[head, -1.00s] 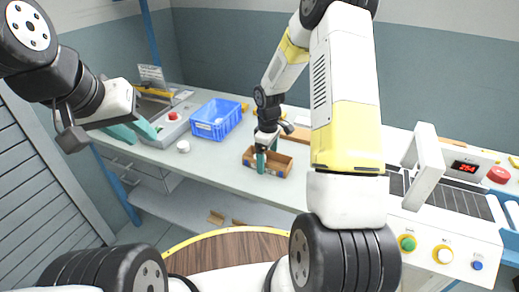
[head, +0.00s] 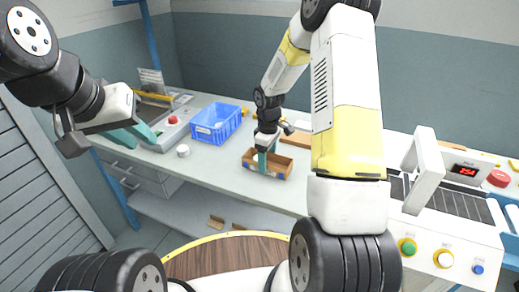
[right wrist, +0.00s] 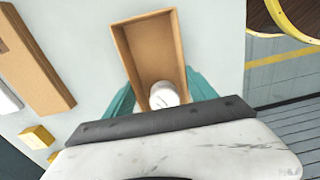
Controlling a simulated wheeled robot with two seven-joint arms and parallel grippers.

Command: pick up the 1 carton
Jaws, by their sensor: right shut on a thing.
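The carton (head: 281,169) is a small open brown box on the bench, near its front edge. It also shows in the right wrist view (right wrist: 150,50), with a white round object (right wrist: 163,95) inside at the near end. My right gripper (head: 262,162) reaches down to the carton. In the right wrist view my right gripper (right wrist: 160,98) has a teal finger on each side of the near end of the carton, shut on it. I cannot tell any gap under the carton. My left gripper (head: 137,136) is open and empty at the left, by the bench's left end.
A blue bin (head: 217,122) stands behind and left of the carton. A small white cylinder (head: 183,150) stands left of it. A white machine (head: 440,220) with buttons fills the right. Bare bench (head: 225,160) lies left of the carton.

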